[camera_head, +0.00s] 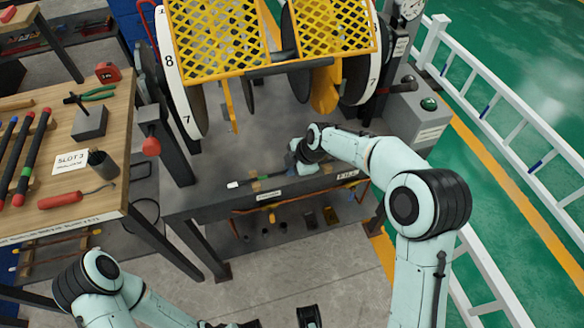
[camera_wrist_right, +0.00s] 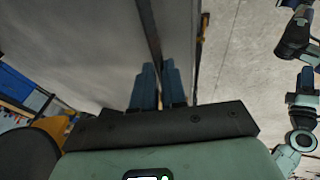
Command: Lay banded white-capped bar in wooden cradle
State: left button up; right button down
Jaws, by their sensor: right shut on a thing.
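My right gripper (camera_head: 303,158) reaches down over the grey bench and is shut on a dark bar (camera_head: 283,174). The bar has a white cap (camera_head: 233,184) at its left end and a green band near it. It runs low along the bench's front edge. Small wooden cradle pieces (camera_head: 256,187) show under the bar; contact is too small to tell. In the right wrist view the dark bar (camera_wrist_right: 150,30) runs between the blue fingers (camera_wrist_right: 158,88). My left arm is at the bottom left of the head view; its gripper cannot be made out clearly.
The grey bench (camera_head: 215,205) stands under a yellow mesh guard (camera_head: 215,45) with large numbered discs. A wooden table (camera_head: 110,190) at left holds red-capped bars, a grey block, a cup and a screwdriver. A white railing (camera_head: 500,90) and a control box (camera_head: 415,115) stand at right.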

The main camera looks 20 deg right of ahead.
jog(key=c, duration=1.2)
grip_release()
jog(key=shift+f, duration=0.1)
jog(key=v, duration=1.2)
jog(key=shift+p, duration=0.35)
jog(key=s+f+m+g+p, duration=0.1)
jog(key=s+f+m, duration=0.2)
jog(key=f, duration=0.4)
jog(key=s+a+f+m+g+p, duration=0.1)
jog(key=s+f+m+p, duration=0.2)
jog(key=f, duration=0.4)
jog(key=s+f+m, duration=0.3)
jog(key=f+m, duration=0.1)
jog(key=f, duration=0.4)
jog(key=s+a+f+m+g+p, duration=0.1)
jog(key=s+f+m, duration=0.1)
jog(key=s+m, duration=0.2)
jog(key=s+a+f+m+p, duration=0.1)
jog(key=s+f+m, duration=0.2)
jog(key=s, duration=0.8)
jog(key=s+a+f+m+g+p, duration=0.1)
jog(key=s+f+m+p, duration=0.1)
jog(key=s+m, duration=0.4)
jog(key=shift+s+a+f+g, duration=0.15)
jog(key=shift+s+f, duration=0.15)
jog(key=shift+s, duration=0.3)
jog(key=shift+s+a+f+g, duration=0.15)
jog(key=shift+s+f, duration=0.2)
jog(key=shift+s, duration=0.25)
